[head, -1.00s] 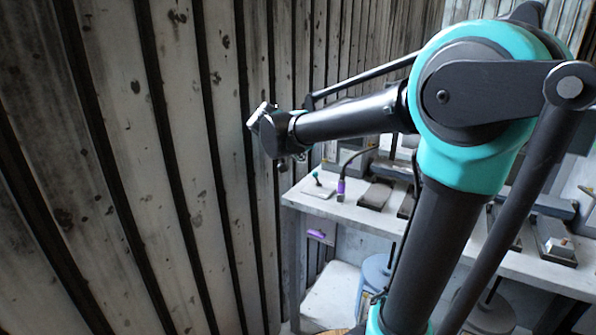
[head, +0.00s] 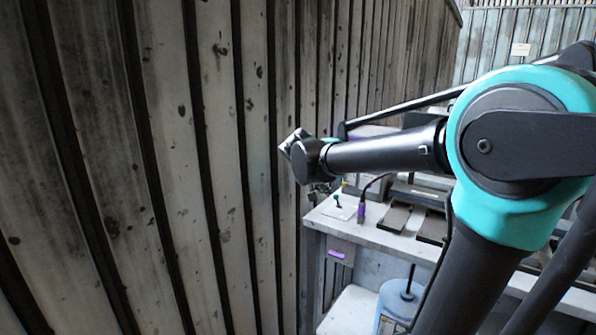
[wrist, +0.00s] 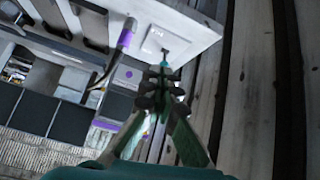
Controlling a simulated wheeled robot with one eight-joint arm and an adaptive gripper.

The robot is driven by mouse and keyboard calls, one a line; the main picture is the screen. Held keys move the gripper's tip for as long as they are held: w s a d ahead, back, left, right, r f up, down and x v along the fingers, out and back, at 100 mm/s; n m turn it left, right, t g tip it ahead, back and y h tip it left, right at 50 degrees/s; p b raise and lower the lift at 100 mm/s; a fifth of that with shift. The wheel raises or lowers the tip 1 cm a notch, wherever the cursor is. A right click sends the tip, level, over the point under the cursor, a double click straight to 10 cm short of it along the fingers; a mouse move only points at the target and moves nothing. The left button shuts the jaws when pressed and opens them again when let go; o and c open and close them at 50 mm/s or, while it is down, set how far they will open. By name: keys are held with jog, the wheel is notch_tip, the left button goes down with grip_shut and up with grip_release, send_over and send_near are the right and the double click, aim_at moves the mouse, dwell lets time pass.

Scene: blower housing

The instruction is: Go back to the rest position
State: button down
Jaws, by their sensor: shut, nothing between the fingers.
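My gripper (wrist: 163,84) shows in the wrist view with its fingers together and nothing between them. In the head view my arm reaches left from the teal joint, and its wrist end is above the left end of the workbench (head: 392,240). The fingers themselves are hard to make out in the head view. The gripper is apart from the bench and close to the plank wall (head: 215,150).
On the bench are a white plate with a small joystick (head: 338,203), a purple-and-black upright part (head: 361,213) with a cable, and dark flat blocks (head: 394,217). A blue round stool-like thing (head: 398,300) stands below. The plank wall runs close along the left.

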jog(key=s+d+f+n+g+y, duration=0.1)
jog(key=s+d+f+n+y, duration=0.1)
jog(key=s+f, duration=0.9)
jog(key=s+d+f+n+g+y, duration=0.2)
jog(key=s+d+f, duration=0.2)
jog(key=s+f, duration=0.8)
jog(key=shift+s+f+n+y, duration=0.2)
jog(key=shift+s+n+y, duration=0.15)
jog(key=shift+s, duration=0.75)
